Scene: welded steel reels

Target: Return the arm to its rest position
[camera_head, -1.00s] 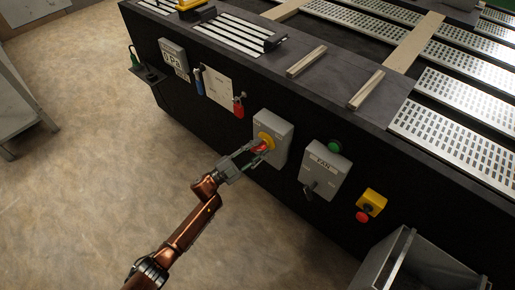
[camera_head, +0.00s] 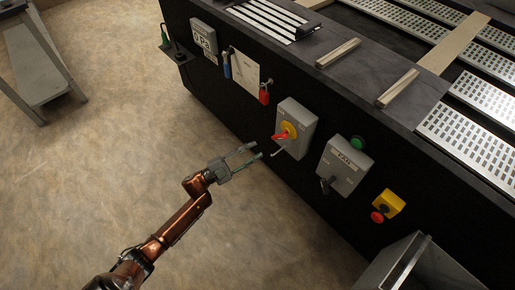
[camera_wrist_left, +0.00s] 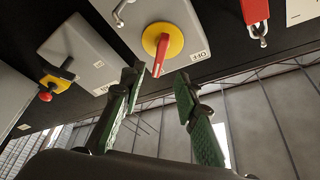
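My left gripper (camera_head: 253,155) is open and empty in the head view, its two fingers apart and pointing at the bench side. It is clear of the red and yellow rotary switch (camera_head: 287,132) on a grey box (camera_head: 304,121). In the left wrist view the green-padded fingers (camera_wrist_left: 157,88) are spread, with nothing between them. The switch's red handle (camera_wrist_left: 160,56) shows beyond the fingertips, beside a label reading OFF. The copper-coloured left arm comes in from the lower left. My right gripper is not in view.
On the black bench side are a FAN box (camera_head: 344,168), a yellow box with a red button (camera_head: 387,206), a red padlock (camera_head: 264,95) and a gauge box (camera_head: 204,40). A metal bin (camera_head: 418,265) stands lower right, a grey table (camera_head: 40,60) upper left. The floor between is clear.

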